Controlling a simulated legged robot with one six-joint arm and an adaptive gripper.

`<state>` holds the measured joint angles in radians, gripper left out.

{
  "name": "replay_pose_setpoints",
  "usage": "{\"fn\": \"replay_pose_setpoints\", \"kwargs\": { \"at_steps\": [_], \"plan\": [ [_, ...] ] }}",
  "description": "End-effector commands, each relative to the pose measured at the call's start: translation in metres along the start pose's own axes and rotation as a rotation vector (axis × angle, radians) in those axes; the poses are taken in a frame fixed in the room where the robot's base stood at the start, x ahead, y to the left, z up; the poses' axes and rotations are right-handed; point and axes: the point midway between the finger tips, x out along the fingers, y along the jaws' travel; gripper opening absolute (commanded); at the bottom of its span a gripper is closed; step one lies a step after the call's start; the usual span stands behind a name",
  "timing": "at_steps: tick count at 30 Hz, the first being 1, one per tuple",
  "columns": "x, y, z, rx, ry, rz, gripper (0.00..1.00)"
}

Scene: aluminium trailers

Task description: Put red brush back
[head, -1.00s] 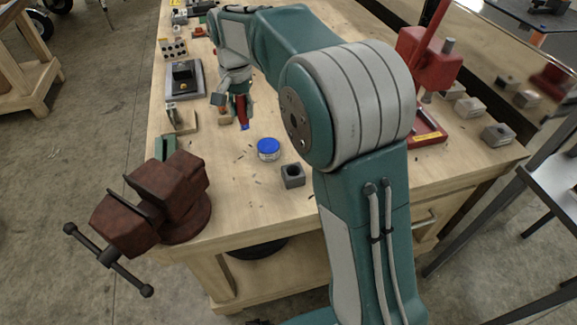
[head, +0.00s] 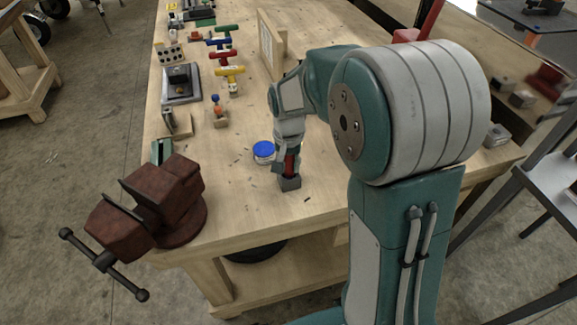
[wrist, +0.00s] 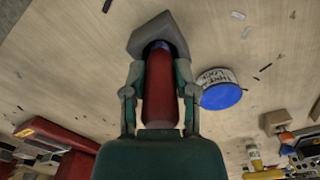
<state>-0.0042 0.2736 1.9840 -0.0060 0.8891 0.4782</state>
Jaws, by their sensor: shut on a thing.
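The red brush (head: 289,163) is upright in my gripper (head: 286,160), above the small grey square block (head: 290,184) on the workbench. The wrist view shows the red handle (wrist: 158,90) between both fingers of my gripper (wrist: 159,75), which is shut on it. The brush's far end meets the dark opening of the grey block (wrist: 160,32). I cannot tell how deep it goes in, as that end is hidden.
A tub with a blue lid (head: 263,150) stands close by on the left; the wrist view shows it too (wrist: 220,90). A rusty vise (head: 160,205) is at the bench's front left corner. Coloured T-handled tools (head: 228,72) stand farther back. Bench around the block is mostly clear.

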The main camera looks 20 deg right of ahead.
Motion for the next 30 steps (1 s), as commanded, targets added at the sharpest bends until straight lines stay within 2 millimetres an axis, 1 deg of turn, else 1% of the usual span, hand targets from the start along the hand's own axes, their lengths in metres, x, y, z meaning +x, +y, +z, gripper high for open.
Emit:
{"fn": "replay_pose_setpoints", "kwargs": {
  "at_steps": [1,3,12,13,14,15,26,29,30],
  "plan": [
    [0.0069,-0.0003,0.0003,0.000,-0.002,0.001,0.00],
    [0.0111,-0.0005,0.0003,-0.001,-0.001,0.001,0.00],
    [0.0128,-0.0008,0.0000,-0.001,0.000,0.000,0.00],
    [0.0132,-0.0008,0.0000,-0.001,0.000,0.000,0.42],
    [0.0129,-0.0008,-0.0001,-0.001,0.000,0.000,0.56],
    [0.0129,-0.0008,-0.0001,-0.001,0.000,0.000,0.72],
    [0.0124,-0.0008,-0.0002,0.000,0.000,0.000,0.72],
    [0.0076,-0.0010,-0.0006,0.000,0.002,-0.001,0.72],
    [0.0033,-0.0012,-0.0009,0.000,0.003,-0.001,0.72]
  ]
}}
